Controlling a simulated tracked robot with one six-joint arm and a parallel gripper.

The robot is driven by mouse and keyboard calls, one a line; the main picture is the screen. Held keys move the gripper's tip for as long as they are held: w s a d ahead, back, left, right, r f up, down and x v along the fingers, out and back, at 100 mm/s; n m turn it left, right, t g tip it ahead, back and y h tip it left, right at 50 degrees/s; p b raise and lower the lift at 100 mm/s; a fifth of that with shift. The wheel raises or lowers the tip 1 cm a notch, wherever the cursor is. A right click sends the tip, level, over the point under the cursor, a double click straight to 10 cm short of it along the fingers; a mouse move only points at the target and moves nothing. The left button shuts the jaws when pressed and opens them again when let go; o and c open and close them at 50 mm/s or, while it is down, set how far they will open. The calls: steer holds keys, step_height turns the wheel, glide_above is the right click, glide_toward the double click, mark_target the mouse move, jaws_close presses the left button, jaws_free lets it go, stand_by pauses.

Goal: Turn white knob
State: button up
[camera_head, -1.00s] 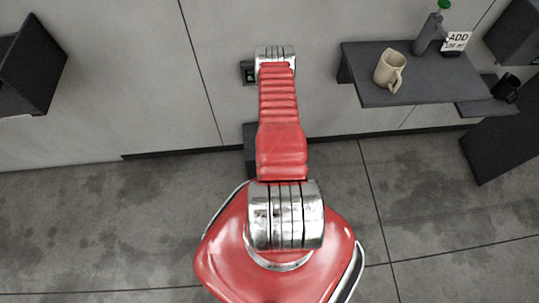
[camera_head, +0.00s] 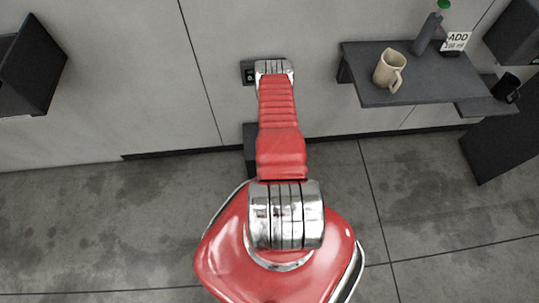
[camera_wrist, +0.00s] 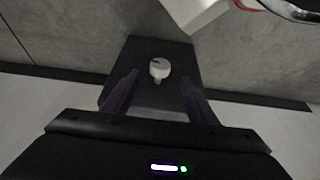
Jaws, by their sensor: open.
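The white knob (camera_wrist: 159,68) shows in the wrist view on the face of a dark box (camera_wrist: 170,48). A small mark shows on the knob's top. My gripper (camera_wrist: 155,88) is open, with one dark finger on each side below the knob. The fingertips look apart from the knob; the exact gap is hard to tell. In the head view my arm covers the gripper and the knob. Part of a dark box (camera_head: 249,150) shows beside my arm low on the wall.
A dark shelf (camera_head: 440,85) on the right wall holds a beige mug (camera_head: 389,70) and a grey bottle with a green cap (camera_head: 430,30). An "ADD" sign (camera_head: 457,40) stands there. A small dark wall panel (camera_head: 249,73) is beside my arm. Floor is clear on the left.

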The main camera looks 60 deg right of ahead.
steer(key=shift+x, duration=4.15)
steer(key=shift+c, duration=0.4)
steer(key=c, duration=0.9)
steer(key=shift+a, duration=0.3)
steer(key=shift+c, duration=0.4)
steer(key=shift+d, duration=0.2)
